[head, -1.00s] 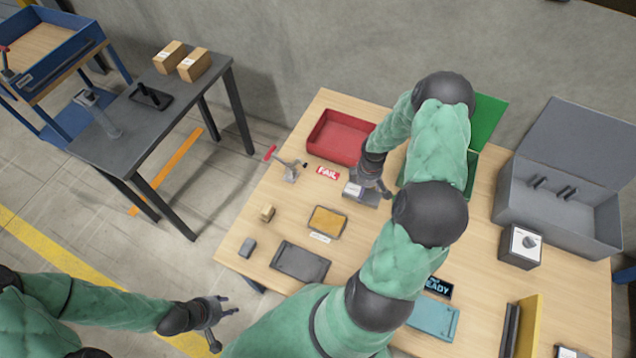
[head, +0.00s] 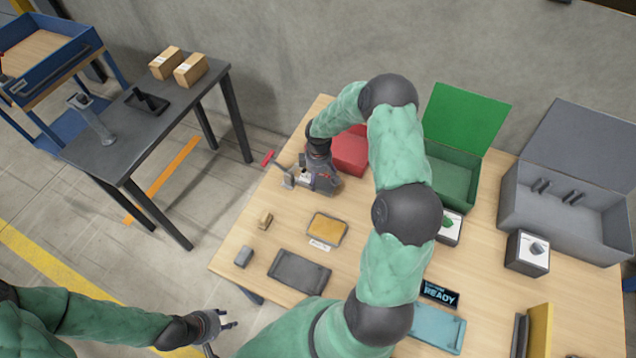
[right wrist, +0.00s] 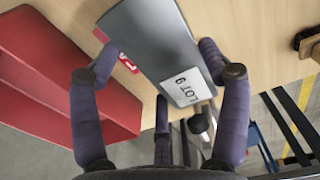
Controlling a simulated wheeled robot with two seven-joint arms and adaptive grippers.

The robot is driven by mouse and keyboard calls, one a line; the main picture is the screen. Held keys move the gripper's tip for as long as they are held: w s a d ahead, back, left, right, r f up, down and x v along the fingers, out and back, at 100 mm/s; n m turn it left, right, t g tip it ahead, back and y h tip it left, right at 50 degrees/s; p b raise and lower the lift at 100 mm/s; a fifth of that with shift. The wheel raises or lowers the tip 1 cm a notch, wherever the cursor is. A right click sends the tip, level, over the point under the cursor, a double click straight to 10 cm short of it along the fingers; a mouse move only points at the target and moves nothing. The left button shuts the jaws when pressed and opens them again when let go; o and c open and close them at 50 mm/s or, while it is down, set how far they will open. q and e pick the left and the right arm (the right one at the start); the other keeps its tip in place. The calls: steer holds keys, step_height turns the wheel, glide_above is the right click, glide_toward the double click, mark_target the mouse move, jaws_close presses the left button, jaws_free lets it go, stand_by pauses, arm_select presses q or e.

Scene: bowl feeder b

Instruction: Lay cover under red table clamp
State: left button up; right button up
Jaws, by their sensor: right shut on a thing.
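A grey flat cover (right wrist: 152,36) with a white "LOT 9" label (right wrist: 185,87) is held between the fingers of my right gripper (right wrist: 160,55). In the head view my right gripper (head: 318,182) hides most of it. The red-handled table clamp (head: 287,179) stands at the table's left edge, just left of that gripper; its red handle (head: 267,158) points up and left. A metal part, probably the clamp's (right wrist: 199,122), shows beyond the label in the right wrist view. I cannot tell whether the cover touches the clamp. My left gripper (head: 220,335) is open and empty, off the table.
A red bin (head: 350,152) stands behind my right gripper, partly hidden by my arm. An amber part (head: 327,228), a dark tray (head: 300,271), a wooden block (head: 265,220) and a grey block (head: 243,256) lie nearer. An open green box (head: 455,172) stands right.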

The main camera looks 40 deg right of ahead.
mark_target(318, 179)
steer(key=f+b, duration=0.1)
steer(key=f, duration=0.2)
steer(key=shift+w+f+b, duration=0.2)
steer(key=shift+f+b, duration=0.15)
steer(key=shift+b, duration=0.05)
steer(key=shift+r, duration=0.1)
steer(key=shift+s+a+f, duration=0.1)
steer(key=shift+s+f, duration=0.05)
steer(key=shift+f, duration=0.25)
